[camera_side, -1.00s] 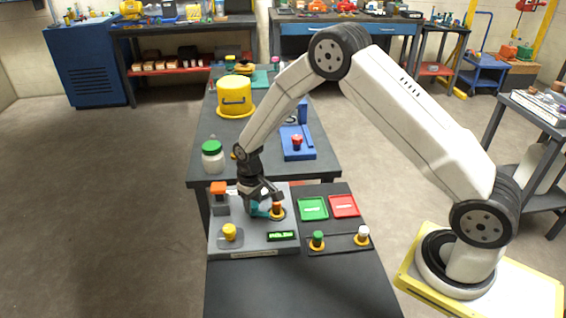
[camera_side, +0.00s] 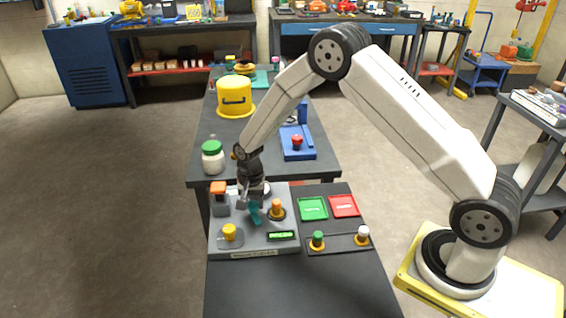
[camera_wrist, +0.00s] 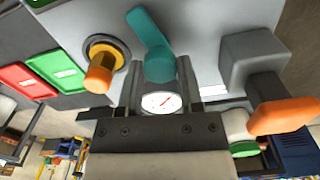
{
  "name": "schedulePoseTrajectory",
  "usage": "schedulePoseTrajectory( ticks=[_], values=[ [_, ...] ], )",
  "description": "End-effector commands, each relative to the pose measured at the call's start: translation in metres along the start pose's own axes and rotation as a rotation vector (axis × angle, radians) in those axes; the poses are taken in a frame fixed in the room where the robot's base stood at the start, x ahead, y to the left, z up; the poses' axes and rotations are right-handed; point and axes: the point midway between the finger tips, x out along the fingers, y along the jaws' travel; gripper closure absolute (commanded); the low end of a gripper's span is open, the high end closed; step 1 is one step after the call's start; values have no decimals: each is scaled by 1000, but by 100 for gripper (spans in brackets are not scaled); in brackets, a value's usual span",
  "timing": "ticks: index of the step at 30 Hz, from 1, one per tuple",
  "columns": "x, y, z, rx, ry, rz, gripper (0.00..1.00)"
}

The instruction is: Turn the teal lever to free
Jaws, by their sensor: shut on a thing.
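The teal lever (camera_wrist: 154,45) stands on the grey panel (camera_wrist: 81,101); in the side view the lever (camera_side: 254,212) shows just under my gripper. My gripper (camera_wrist: 162,84) points down at the panel, and its two fingers stand on either side of the lever's near end, shut on it. In the side view my gripper (camera_side: 254,196) partly hides the lever. A round gauge (camera_wrist: 161,101) with a red needle shows between the fingers. I cannot read any free mark in these frames.
An orange-topped peg (camera_side: 277,207) stands close right of the lever. An orange-handled grey block (camera_side: 219,195) is on its left, and a yellow knob (camera_side: 229,231) is nearer the front. Green (camera_side: 313,208) and red (camera_side: 344,205) trays lie to the right.

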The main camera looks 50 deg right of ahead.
Motion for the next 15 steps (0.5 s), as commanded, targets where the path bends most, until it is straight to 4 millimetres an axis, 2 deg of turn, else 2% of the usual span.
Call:
schedulePoseTrajectory(
  ticks=[6, 15],
  values=[
    [-1, 0, 0, 161, 0, 0, 100],
    [-1, 0, 0, 277, 0, 0, 100]
  ],
)
